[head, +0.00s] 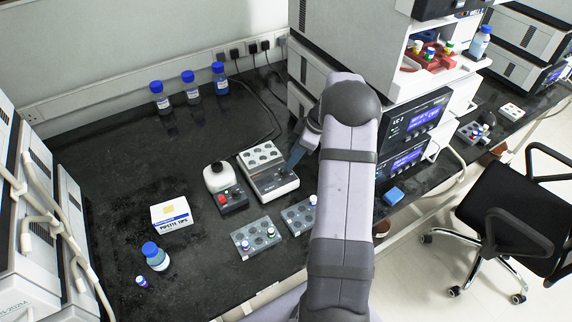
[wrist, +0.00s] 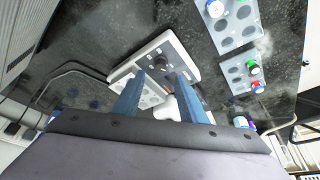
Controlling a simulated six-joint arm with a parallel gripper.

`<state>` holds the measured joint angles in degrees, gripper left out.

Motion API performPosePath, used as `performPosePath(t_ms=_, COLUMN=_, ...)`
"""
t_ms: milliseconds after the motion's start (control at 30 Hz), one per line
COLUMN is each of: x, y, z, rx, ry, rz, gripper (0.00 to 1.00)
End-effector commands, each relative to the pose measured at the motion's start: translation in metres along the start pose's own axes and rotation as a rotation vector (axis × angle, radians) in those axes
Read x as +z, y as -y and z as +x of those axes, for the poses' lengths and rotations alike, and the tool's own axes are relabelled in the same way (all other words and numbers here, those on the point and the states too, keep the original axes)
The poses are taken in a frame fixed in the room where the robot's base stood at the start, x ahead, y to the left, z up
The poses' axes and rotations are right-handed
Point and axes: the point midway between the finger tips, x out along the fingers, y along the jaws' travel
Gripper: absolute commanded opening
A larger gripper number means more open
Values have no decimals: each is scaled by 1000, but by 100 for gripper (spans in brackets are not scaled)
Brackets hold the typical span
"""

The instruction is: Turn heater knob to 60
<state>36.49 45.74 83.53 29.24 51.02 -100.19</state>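The heater (head: 262,158) is a white block with several wells and a dark front panel, standing mid-bench in the head view. In the wrist view the heater (wrist: 185,62) lies tilted ahead of my fingers. Its dark round knob (wrist: 161,59) shows on the front panel, just beyond the gap between the fingertips. My gripper (wrist: 160,76) has two blue fingers spread apart with nothing held between them. In the head view my gripper (head: 292,163) is at the right side of the heater, close to its front panel. I cannot read the knob's setting or any display value.
A pipette tips box (head: 171,214) and blue-capped bottles (head: 190,88) are farther left. Instrument stacks (head: 415,122) stand to the right.

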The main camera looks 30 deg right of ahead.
Motion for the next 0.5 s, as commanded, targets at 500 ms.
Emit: performPosePath(t_ms=500, x=-1, y=1, z=57, rx=-3, ry=1, rz=-1, gripper=38)
